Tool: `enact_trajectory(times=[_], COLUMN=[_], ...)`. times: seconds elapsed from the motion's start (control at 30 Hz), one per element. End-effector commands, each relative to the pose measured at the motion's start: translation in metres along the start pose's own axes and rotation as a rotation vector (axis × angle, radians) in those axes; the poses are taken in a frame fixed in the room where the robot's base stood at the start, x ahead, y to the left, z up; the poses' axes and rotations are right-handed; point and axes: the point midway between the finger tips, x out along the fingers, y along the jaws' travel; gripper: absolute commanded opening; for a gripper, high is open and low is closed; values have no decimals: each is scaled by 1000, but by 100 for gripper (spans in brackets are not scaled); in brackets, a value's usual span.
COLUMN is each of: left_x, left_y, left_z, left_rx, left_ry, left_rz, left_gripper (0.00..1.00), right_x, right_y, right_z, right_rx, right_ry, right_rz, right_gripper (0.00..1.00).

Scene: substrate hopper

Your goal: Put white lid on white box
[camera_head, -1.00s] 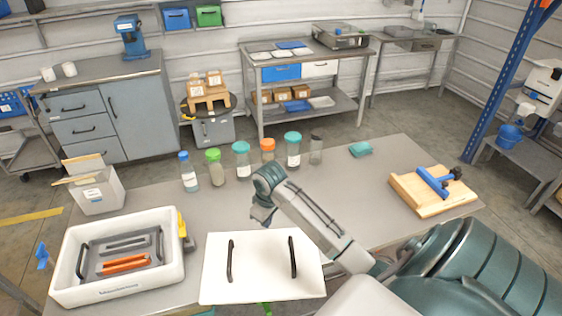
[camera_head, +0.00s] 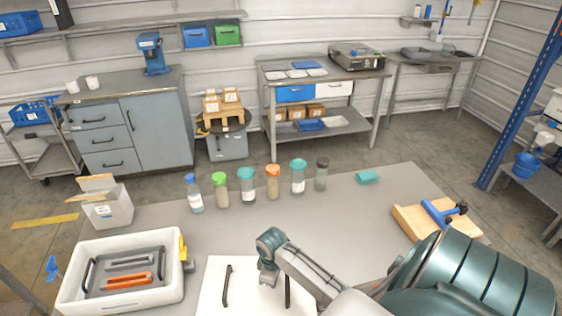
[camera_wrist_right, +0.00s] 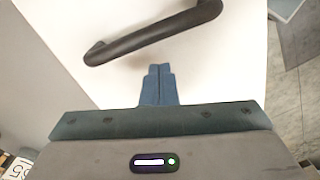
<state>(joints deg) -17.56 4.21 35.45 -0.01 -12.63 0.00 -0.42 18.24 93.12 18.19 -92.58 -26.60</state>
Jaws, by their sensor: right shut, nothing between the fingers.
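The white lid (camera_head: 245,293) lies at the table's front edge, cut off by the bottom of the head view. It has two dark handles, the left one (camera_head: 227,286) and the right one (camera_head: 287,291). The white box (camera_head: 121,300) stands to its left, open, with a grey tray and an orange item inside. My right gripper (camera_head: 268,281) is over the lid between the handles. In the right wrist view its blue fingers (camera_wrist_right: 160,70) are closed together and empty, pointing toward a dark handle (camera_wrist_right: 155,33) on the lid (camera_wrist_right: 240,60). My left gripper is not in view.
Several capped bottles (camera_head: 247,188) stand in a row behind the lid. A small white container (camera_head: 108,208) is behind the box. A wooden board with a blue tool (camera_head: 435,213) lies at the right, and a teal block (camera_head: 367,177) at the back. The table's middle is clear.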

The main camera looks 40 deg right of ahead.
Motion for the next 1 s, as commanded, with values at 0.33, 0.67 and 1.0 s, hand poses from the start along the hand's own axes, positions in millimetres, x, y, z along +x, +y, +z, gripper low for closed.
enact_trajectory(times=[0.33,0.67,1.0], left_x=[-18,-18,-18], left_y=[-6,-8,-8], left_z=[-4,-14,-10], left_rx=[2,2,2], left_ry=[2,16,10], left_rz=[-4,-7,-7], left_gripper=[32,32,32], right_x=[-2,-1,-1], right_y=[0,0,0], right_z=[26,27,58], right_rx=[0,0,0], right_ry=[1,1,-1], right_rz=[0,0,0], right_gripper=[0,0,0])
